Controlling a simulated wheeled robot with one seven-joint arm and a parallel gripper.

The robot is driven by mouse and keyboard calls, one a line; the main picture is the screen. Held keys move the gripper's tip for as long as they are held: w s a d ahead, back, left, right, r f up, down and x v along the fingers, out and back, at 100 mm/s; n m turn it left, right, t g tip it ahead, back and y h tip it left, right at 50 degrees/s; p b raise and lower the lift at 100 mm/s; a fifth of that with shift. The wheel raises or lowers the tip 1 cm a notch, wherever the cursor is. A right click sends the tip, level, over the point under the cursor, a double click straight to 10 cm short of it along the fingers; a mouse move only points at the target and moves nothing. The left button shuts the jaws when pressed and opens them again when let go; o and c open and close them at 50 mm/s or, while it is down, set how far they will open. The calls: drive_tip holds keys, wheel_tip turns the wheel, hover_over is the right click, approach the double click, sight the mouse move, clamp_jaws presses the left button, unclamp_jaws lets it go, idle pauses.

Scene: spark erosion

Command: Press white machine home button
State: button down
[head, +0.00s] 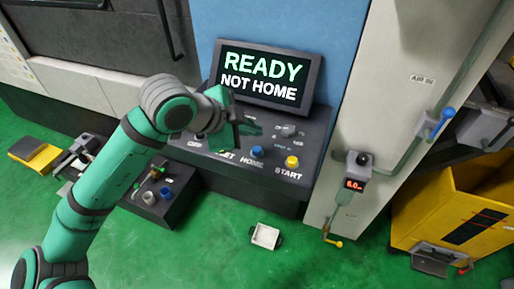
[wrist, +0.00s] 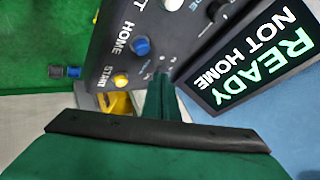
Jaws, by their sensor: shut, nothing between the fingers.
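The white machine's dark control panel (head: 270,140) carries a blue button (head: 257,150) labelled HOME and a yellow button (head: 292,161) labelled START. In the wrist view the blue button (wrist: 141,46) and yellow button (wrist: 121,80) lie left of my fingers. The screen (head: 265,76) above the panel reads READY NOT HOME. My gripper (head: 250,128) is shut and empty over the panel, above and slightly left of the blue button in the head view. Its green fingers (wrist: 163,85) also show in the wrist view. They look apart from the blue button; the exact gap is unclear.
A dark knob (head: 289,130) sits on the panel near the blue button. A box with several knobs (head: 162,194) stands on the green floor at left. A small white tray (head: 265,236) lies on the floor in front. A yellow cabinet (head: 440,205) stands at right.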

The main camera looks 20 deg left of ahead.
sight(253, 151)
drive_tip(key=shift+f, duration=1.65)
drive_tip(key=shift+f, duration=0.2)
idle(0.7)
drive_tip(key=shift+f, duration=0.2)
drive_tip(key=shift+f, duration=0.4)
idle(0.8)
drive_tip(key=shift+r, duration=3.3)
